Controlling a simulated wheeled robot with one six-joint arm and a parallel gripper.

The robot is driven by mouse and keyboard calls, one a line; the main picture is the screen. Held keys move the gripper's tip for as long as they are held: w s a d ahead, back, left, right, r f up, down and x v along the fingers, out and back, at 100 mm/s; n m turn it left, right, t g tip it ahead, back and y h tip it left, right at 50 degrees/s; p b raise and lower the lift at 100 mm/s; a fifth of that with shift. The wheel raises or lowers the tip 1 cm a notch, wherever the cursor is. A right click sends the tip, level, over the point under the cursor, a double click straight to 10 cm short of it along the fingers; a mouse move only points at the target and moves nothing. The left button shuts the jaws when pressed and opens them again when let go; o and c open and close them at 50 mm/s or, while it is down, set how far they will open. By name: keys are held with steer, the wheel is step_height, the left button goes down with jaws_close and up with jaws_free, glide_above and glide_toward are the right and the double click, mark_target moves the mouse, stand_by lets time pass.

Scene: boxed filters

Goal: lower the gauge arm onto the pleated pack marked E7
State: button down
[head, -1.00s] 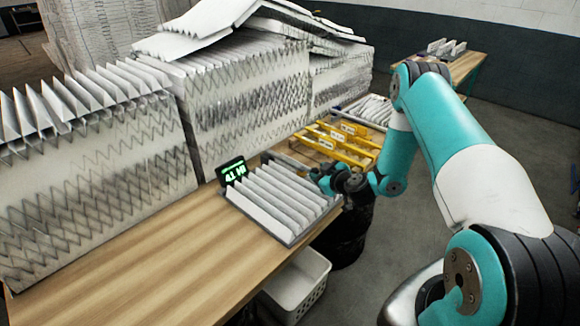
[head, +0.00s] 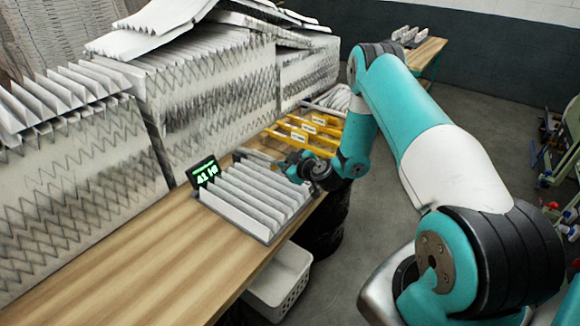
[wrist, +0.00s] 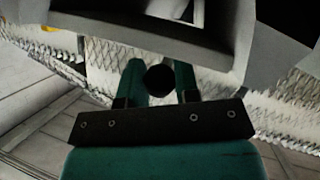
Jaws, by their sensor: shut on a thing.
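A grey-white pleated pack (head: 258,196) lies in a shallow tray at the bench's front edge. A small black gauge display (head: 203,172) with green characters, apparently "41 HI", stands at its back left corner. I cannot read an E7 mark on the pack. My gripper (head: 302,166) is at the pack's far right end. In the wrist view my green fingers (wrist: 160,82) are shut on a round black knob (wrist: 159,79). The knob seems to belong to the gauge arm, whose grey bar (head: 256,156) shows partly behind the pack. Whether the arm touches the pleats is hidden.
Tall stacks of pleated filters (head: 205,95) line the back of the wooden bench (head: 165,262). Yellow labelled frames (head: 302,133) lie beyond my gripper. A white basket (head: 280,280) and a dark drum (head: 328,222) stand below the edge. The bench's near left is clear.

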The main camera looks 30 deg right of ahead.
steer(key=r, duration=0.2)
steer(key=w+r, duration=0.1)
steer(key=r+b, duration=0.1)
steer(key=r, duration=0.1)
steer(key=shift+w+a+r, duration=0.25)
steer(key=shift+w+r, duration=0.05)
steer(key=shift+r, duration=0.05)
steer(key=c, duration=1.1)
jaws_free()
steer(key=shift+c, duration=0.2)
steer(key=shift+s, duration=0.35)
steer(key=a+b+v, duration=0.1)
steer(key=b+v, duration=1.5)
steer(key=b, duration=0.1)
steer(key=shift+s+d, duration=0.35)
steer(key=shift+d, duration=0.1)
